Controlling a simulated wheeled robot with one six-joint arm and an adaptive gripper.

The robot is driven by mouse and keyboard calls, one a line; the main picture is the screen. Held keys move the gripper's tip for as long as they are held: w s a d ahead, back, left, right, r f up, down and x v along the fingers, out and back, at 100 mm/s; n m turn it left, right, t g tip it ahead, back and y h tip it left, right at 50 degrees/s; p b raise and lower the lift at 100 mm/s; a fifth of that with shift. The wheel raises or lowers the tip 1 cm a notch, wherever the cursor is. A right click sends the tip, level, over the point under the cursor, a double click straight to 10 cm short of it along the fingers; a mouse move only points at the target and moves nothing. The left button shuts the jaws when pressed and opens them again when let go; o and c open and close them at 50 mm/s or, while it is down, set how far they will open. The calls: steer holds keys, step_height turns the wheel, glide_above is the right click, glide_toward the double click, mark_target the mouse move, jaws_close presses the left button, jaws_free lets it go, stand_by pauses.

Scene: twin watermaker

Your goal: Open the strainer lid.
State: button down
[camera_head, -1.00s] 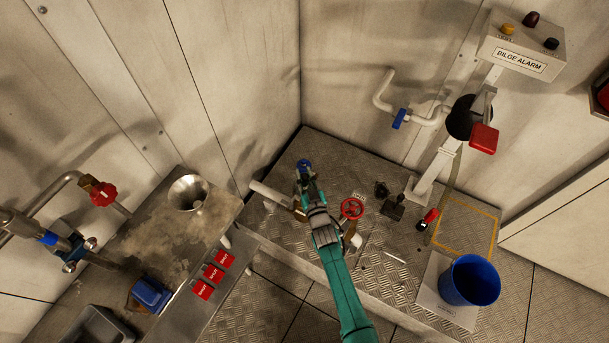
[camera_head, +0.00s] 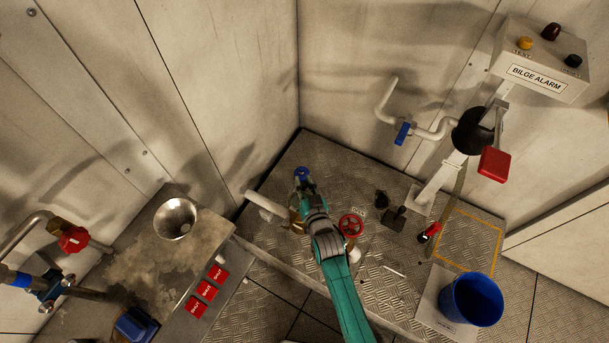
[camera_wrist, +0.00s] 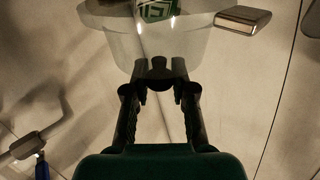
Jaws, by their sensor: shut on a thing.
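In the wrist view a pale, translucent cup-shaped piece, which looks like the strainer lid (camera_wrist: 195,48), fills the top middle, with a green-and-white mark in it. A small dark knob (camera_wrist: 159,68) sits at its near edge. My gripper (camera_wrist: 160,82) has its fingers on both sides of this knob and is shut on it. In the head view my gripper (camera_head: 307,192) reaches over the brass strainer body (camera_head: 295,216) on the metal platform. My gripper and arm hide much of the strainer, and the lid's tilt cannot be told.
A red handwheel (camera_head: 351,226) stands just right of my arm. A blue-topped fitting (camera_head: 301,174) is just beyond my gripper. A pipe (camera_head: 265,205) runs left. A blue bucket (camera_head: 472,299) and a bilge alarm post (camera_head: 436,190) stand to the right.

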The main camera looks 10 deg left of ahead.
steer(key=w+g, duration=0.1)
steer(key=w+m+g, duration=0.1)
steer(key=d+m+g, duration=0.1)
steer(key=shift+w+r, duration=0.4)
steer(key=w+d+f+m+g+y, duration=0.1)
steer(key=w+d+f+m+g, duration=0.1)
steer(key=w+m+g, duration=0.3)
steer(key=shift+w+d+f+g+y, duration=0.3)
steer(key=shift+w+f+g, duration=0.55)
steer(key=shift+g, duration=1.05)
steer(key=shift+w+r, duration=0.1)
steer(key=shift+r, duration=0.05)
steer(key=c, duration=1)
jaws_free()
